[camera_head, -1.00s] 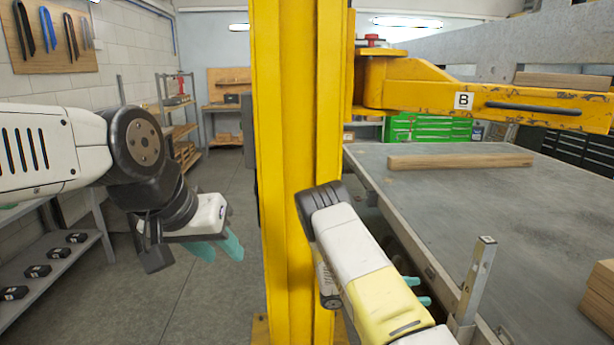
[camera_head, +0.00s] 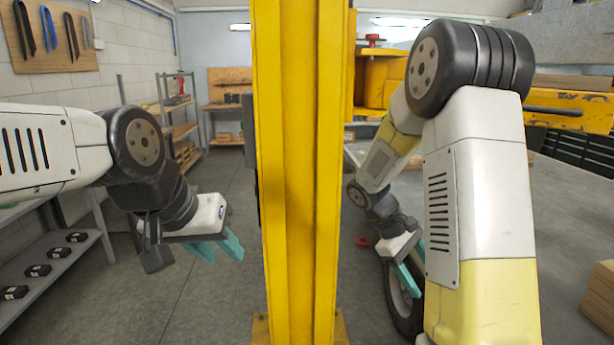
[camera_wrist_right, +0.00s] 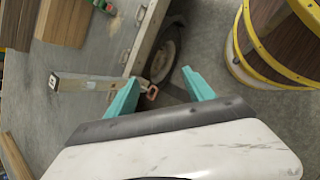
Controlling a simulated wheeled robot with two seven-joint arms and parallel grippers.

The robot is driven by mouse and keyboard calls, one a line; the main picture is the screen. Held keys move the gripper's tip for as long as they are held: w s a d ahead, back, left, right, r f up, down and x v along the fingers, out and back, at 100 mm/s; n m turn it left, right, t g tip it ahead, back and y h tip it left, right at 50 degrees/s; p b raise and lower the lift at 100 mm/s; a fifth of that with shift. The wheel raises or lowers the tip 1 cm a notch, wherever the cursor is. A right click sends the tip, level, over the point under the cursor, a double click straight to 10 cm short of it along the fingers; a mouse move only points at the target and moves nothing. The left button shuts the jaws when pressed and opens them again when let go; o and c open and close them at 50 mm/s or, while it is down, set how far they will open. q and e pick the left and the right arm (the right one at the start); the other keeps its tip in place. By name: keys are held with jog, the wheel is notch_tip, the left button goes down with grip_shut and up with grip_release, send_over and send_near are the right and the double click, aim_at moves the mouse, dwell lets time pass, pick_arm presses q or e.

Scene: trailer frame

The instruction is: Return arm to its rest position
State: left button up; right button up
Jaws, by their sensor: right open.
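My right arm is folded up at the right of the head view, with its white and yellow links large in front. My right gripper (camera_head: 408,275) hangs down beside the trailer wheel (camera_head: 401,297), with teal fingers. In the right wrist view my right gripper (camera_wrist_right: 160,92) has its two fingers wide apart with nothing between them. My left gripper (camera_head: 218,248) hangs at the left over the grey floor, its two teal fingers a little apart and nothing seen between them.
A yellow column (camera_head: 298,180) stands between my arms. The trailer bed (camera_head: 560,210) lies right, partly hidden by my right arm. A shelf (camera_head: 70,262) with black items stands left. The wrist view shows a trailer post (camera_wrist_right: 85,84) and a yellow-banded wooden barrel (camera_wrist_right: 270,45).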

jog(key=s+a+r+m+t+y, duration=0.3)
jog(key=s+a+r+t+y, duration=0.1)
jog(key=s+a+r, duration=0.2)
jog(key=s+a+r+m+t+y, duration=0.3)
jog(key=s+a+r, duration=0.3)
jog(key=r, duration=0.5)
jog(key=shift+s+m+t+y, duration=0.4)
jog(key=shift+s+t+y, duration=0.5)
